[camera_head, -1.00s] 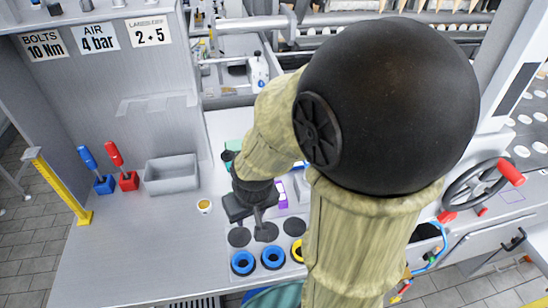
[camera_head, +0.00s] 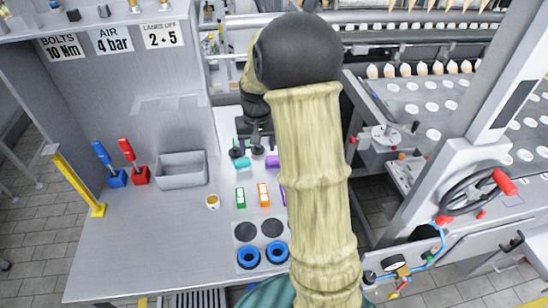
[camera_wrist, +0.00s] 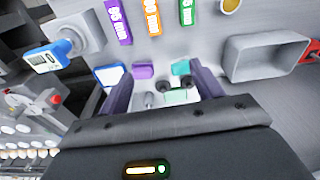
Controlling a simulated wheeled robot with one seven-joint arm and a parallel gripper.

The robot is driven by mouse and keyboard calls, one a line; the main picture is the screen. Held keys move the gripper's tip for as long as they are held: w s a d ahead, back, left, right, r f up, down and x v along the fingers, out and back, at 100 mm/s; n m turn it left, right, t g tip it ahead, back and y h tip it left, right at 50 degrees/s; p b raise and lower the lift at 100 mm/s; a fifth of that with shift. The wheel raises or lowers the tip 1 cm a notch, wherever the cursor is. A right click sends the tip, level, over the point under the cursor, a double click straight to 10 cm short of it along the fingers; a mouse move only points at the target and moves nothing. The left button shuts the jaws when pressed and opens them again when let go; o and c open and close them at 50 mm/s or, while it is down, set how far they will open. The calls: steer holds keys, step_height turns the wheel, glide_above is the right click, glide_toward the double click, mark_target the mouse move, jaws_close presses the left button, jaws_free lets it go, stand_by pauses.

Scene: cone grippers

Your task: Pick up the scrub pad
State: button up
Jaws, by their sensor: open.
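A pale green flat piece (camera_wrist: 178,97), which looks like the scrub pad, lies on the worktop between my fingers in the wrist view. It is partly covered by two dark round knobs (camera_wrist: 187,85) in front of it. My gripper (camera_wrist: 160,72) is open, with one dark finger on each side and nothing held. In the head view my gripper (camera_head: 258,138) is over the back of the worktop, partly hidden by my arm. I cannot make out the pad there.
A teal piece (camera_head: 242,162) and a purple piece (camera_head: 272,161) lie close by. Green (camera_head: 240,198) and orange (camera_head: 263,194) labelled blocks lie nearer the front. A grey bin (camera_head: 181,177) and a small cup (camera_head: 212,202) stand left. Blue rings (camera_head: 248,257) sit at the front.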

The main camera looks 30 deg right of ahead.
steer(key=w+d+m+g+p, duration=0.1)
steer(key=w+d+p, duration=0.1)
steer(key=w+d, duration=0.6)
steer(key=shift+w+d+f+m, duration=0.35)
steer(key=shift+w+d+m, duration=0.05)
steer(key=shift+d, duration=0.25)
step_height(320, 180, down, 12)
steer(key=p, duration=0.4)
steer(key=shift+f, duration=0.1)
steer(key=shift+f+p, duration=0.1)
steer(key=shift+p, duration=0.3)
steer(key=shift+w+d+f+p, duration=0.1)
steer(key=shift+f+p, duration=1.25)
steer(key=shift+f, duration=1.15)
